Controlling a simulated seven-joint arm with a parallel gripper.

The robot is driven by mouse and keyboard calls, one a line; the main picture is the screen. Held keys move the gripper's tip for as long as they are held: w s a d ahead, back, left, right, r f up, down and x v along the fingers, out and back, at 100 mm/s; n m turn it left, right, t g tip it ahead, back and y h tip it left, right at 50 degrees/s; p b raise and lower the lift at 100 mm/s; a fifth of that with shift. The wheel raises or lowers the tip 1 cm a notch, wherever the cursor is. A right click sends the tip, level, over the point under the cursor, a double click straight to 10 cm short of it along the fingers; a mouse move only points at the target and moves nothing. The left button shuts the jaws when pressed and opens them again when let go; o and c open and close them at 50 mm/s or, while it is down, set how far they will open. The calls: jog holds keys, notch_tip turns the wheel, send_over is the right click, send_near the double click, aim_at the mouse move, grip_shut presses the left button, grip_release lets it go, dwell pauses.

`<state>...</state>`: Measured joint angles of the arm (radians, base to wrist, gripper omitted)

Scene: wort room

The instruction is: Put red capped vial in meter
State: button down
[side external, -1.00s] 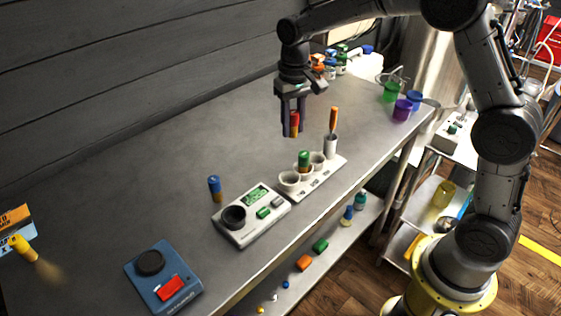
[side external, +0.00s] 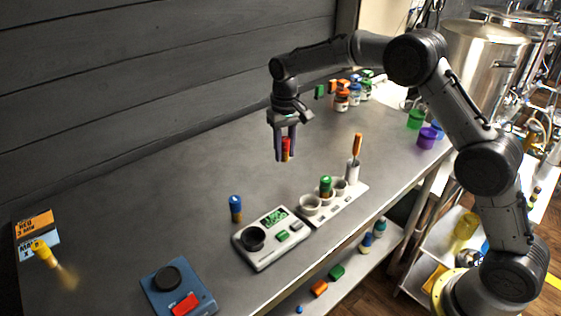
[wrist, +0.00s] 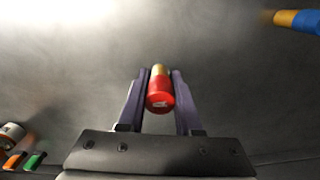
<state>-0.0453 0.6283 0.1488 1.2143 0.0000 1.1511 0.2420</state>
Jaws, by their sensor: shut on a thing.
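The red capped vial (side external: 286,147) hangs upright between the fingers of my gripper (side external: 285,158), above the bench. In the wrist view my gripper (wrist: 160,73) is shut on the vial, with its red cap (wrist: 160,97) toward the camera and a yellowish body beyond. The socket looks empty.
A blue capped vial (side external: 236,208) stands left of the meter. A white rack (side external: 344,207) with cups, a green capped vial (side external: 326,187) and an orange-handled tool (side external: 357,146) stands to its right. A blue device (side external: 178,289) sits at the front.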

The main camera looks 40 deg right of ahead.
aim_at(281, 172)
jog(key=shift+w+f, duration=0.65)
jog(key=shift+f, duration=0.1)
jog(key=shift+w+f, duration=0.1)
jog(key=shift+f, duration=1.55)
jog(key=shift+f, duration=0.2)
jog(key=c, duration=0.6)
grip_release()
jog(key=shift+r, duration=0.1)
